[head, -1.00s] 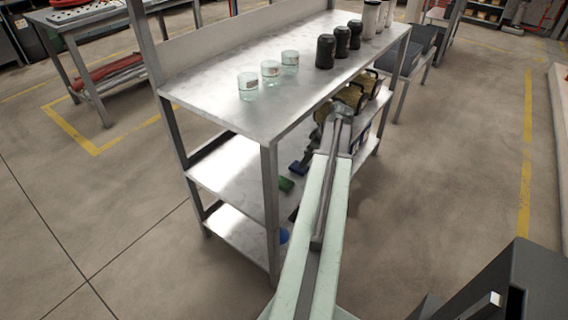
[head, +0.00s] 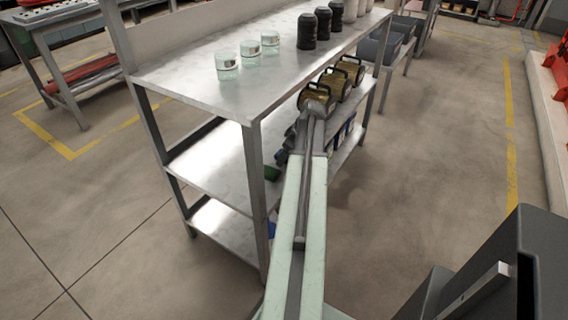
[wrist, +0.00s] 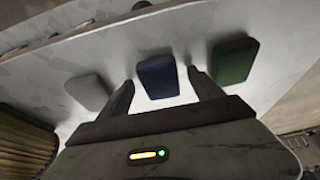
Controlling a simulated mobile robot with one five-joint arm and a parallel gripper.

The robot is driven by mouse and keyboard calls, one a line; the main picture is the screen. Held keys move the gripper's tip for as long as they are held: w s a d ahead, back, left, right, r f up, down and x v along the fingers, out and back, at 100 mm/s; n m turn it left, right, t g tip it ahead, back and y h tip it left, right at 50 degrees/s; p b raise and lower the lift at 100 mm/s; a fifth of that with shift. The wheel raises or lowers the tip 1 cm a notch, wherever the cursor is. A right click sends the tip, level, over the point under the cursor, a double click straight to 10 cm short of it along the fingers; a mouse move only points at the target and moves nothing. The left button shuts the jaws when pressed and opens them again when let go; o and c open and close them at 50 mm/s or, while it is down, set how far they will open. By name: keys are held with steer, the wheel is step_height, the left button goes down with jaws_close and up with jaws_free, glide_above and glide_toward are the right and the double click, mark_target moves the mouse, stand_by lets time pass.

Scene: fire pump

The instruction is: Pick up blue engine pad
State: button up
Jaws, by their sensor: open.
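The blue engine pad (wrist: 158,77) is a dark blue rounded block on a pale shelf in the wrist view. My gripper (wrist: 160,75) is open, with one finger to the left and one to the right of the blue pad's near part. Nothing is held, and I cannot tell whether a finger touches the pad. A green pad (wrist: 234,60) lies right of the right finger. A grey pad (wrist: 88,91) lies left of the left finger.
The steel shelf unit (head: 215,85) bears glass jars (head: 226,63) and black containers (head: 307,32) on top. Floor right of the unit is clear.

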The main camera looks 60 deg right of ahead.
steer(key=shift+r, duration=0.1)
steer(key=c, duration=1.6)
steer(key=shift+o, duration=0.2)
steer(key=shift+r+p, duration=0.55)
steer(key=shift+p, duration=0.05)
step_height(320, 180, up, 3)
steer(key=p, duration=0.3)
steer(key=shift+r, duration=0.15)
steer(key=s+d, duration=1.1)
steer(key=shift+s+d+r+p, duration=0.2)
steer(key=shift+r+p, duration=0.1)
steer(key=shift+p, duration=0.15)
